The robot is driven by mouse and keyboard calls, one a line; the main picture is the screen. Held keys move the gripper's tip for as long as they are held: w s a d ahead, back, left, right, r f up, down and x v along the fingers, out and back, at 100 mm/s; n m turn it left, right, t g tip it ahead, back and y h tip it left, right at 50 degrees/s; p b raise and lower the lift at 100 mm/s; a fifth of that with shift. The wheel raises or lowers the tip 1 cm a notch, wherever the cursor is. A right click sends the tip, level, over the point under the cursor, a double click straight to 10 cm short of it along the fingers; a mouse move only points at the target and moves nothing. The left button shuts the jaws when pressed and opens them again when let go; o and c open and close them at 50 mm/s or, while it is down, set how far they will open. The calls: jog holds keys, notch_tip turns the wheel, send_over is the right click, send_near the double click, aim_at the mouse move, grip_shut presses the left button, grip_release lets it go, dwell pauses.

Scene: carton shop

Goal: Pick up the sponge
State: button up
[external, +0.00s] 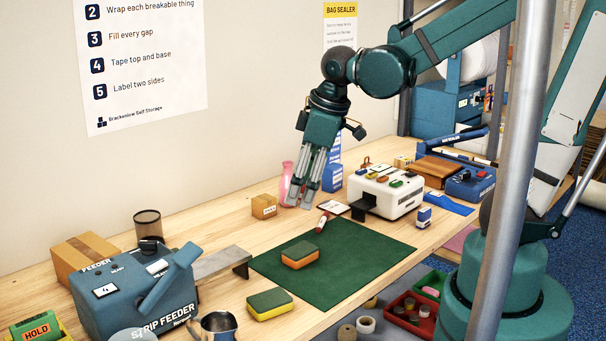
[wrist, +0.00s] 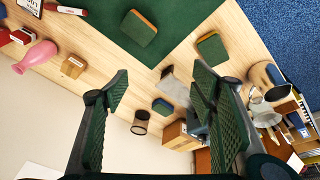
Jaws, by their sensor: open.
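An orange sponge with a dark green top (external: 300,256) lies flat on the green mat (external: 345,250), near its left side. It also shows at the top of the wrist view (wrist: 138,29). A second sponge, yellow with a green top (external: 269,304), lies on the bare wood nearer the front edge; it shows in the wrist view (wrist: 212,49) too. My gripper (external: 305,203) is open and empty, pointing down above the rear of the table, apart from both sponges. Its two fingers frame the wrist view (wrist: 160,76).
The blue strip feeder (external: 135,295) and a carton (external: 85,252) stand at left. A white machine (external: 386,191) stands behind the mat. A grey post (external: 512,170) crosses the foreground.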

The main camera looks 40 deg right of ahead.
aim_at(268, 298)
jog(key=a+f+n+g+b, duration=0.1)
jog(key=a+f+n, duration=0.1)
jog(key=a+f, duration=0.2)
jog(key=s+a+f+n+g, duration=0.1)
jog(key=a+f+n, duration=0.1)
jog(key=a+f, duration=0.3)
jog(key=s+a+f+n+g+b, duration=0.1)
jog(key=a+f+n, duration=0.2)
jog(key=a+f, duration=0.1)
jog(key=shift+s+a+f+h+b, duration=0.15)
jog(key=shift+a+f+h+b, duration=0.15)
jog(key=shift+f+h, duration=0.15)
jog(key=shift+s+a+f+n, duration=0.2)
jog(key=shift+a+f+n, duration=0.15)
jog(key=shift+f, duration=0.2)
jog(key=shift+f, duration=0.1)
jog(key=shift+f, duration=1.2)
jog(key=shift+s+f+b, duration=0.2)
jog(key=shift+f+b, duration=0.35)
jog(key=shift+f, duration=2)
